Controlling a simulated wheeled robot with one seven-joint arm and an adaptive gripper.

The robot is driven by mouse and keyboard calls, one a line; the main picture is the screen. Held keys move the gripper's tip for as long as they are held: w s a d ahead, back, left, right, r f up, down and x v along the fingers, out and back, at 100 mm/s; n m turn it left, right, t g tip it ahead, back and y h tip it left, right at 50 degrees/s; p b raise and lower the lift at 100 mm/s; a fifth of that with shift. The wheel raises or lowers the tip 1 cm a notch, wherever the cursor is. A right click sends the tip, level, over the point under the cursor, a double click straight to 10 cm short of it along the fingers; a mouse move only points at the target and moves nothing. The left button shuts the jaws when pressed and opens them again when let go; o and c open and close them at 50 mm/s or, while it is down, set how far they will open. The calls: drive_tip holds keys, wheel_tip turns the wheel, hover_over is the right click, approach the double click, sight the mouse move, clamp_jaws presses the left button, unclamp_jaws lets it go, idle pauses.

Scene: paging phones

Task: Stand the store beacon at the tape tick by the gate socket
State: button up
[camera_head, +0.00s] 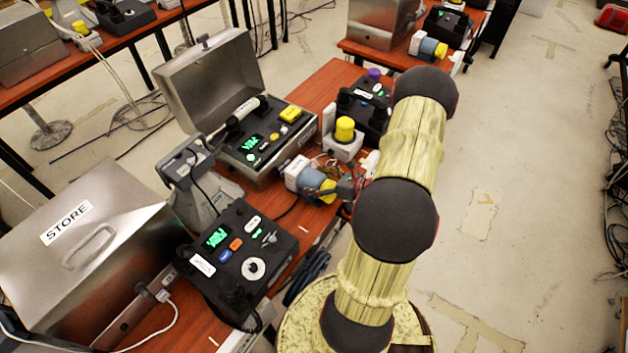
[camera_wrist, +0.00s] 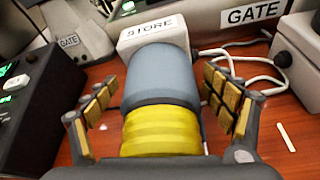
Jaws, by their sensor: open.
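The store beacon (camera_wrist: 158,90) has a white base marked STORE, a grey-blue body and a yellow end. It appears to lie on its side, its yellow end towards my gripper. In the head view the beacon (camera_head: 305,177) is on the red-brown table beside the open metal case. My gripper (camera_wrist: 160,108) is open, its padded fingers on either side of the beacon; contact cannot be told. It shows partly in the head view (camera_head: 343,187). A pale tape tick (camera_wrist: 286,137) lies on the table right of the gripper. The gate socket is not clearly distinguishable.
A GATE sign (camera_wrist: 253,14) is on a metal surface behind the beacon, with white cables near it. A black panel box (camera_head: 240,255), an open metal case (camera_head: 270,140), a STORE case (camera_head: 80,250) and another yellow-topped beacon (camera_head: 344,135) crowd the table.

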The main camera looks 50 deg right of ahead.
drive_tip(key=shift+s+r, duration=0.15)
drive_tip(key=shift+r, duration=0.1)
drive_tip(key=p+v, duration=0.4)
drive_tip(key=v, duration=0.8)
drive_tip(key=w+a+r+n+g+y, duration=0.2)
drive_tip(key=w+a+r+n+g, duration=0.2)
drive_tip(key=a+r+n, duration=0.6)
drive_tip(key=w+a+r+n+g+y, duration=0.2)
drive_tip(key=w+a+r+n+g, duration=0.3)
drive_tip(key=a+r+n, duration=0.45)
drive_tip(key=s+a+r+n+h, duration=0.3)
drive_tip(key=s+a+r+n, duration=0.1)
drive_tip(key=a+r+n, duration=0.3)
drive_tip(key=s+a+r+n+t+h, duration=0.1)
drive_tip(key=s+a+r+n+h, duration=0.2)
drive_tip(key=a+r+n, duration=0.4)
drive_tip(key=s+a+n, duration=0.1)
drive_tip(key=a+n, duration=0.1)
drive_tip(key=n, duration=0.1)
drive_tip(key=shift+s+a+h, duration=0.3)
drive_tip(key=shift+s+a, duration=0.1)
